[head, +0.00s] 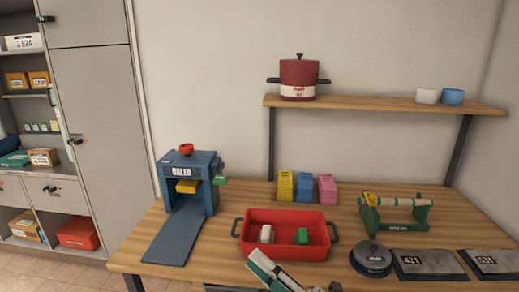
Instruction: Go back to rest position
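My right gripper (268,268) shows at the bottom centre, in front of the red tray (284,250). Only a white, green and dark part of it is visible, and I cannot tell whether its fingers are open or shut. It overlaps the tray's front edge in the picture; I cannot tell whether they touch. My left gripper is not in view.
The wooden table (225,262) holds a blue baler (190,180), a green roller stand (395,215), a dark round disc (370,258) and two grey packs. A white and a green item lie in the tray. A shelf (380,103) hangs above. Grey cabinets (100,110) stand left.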

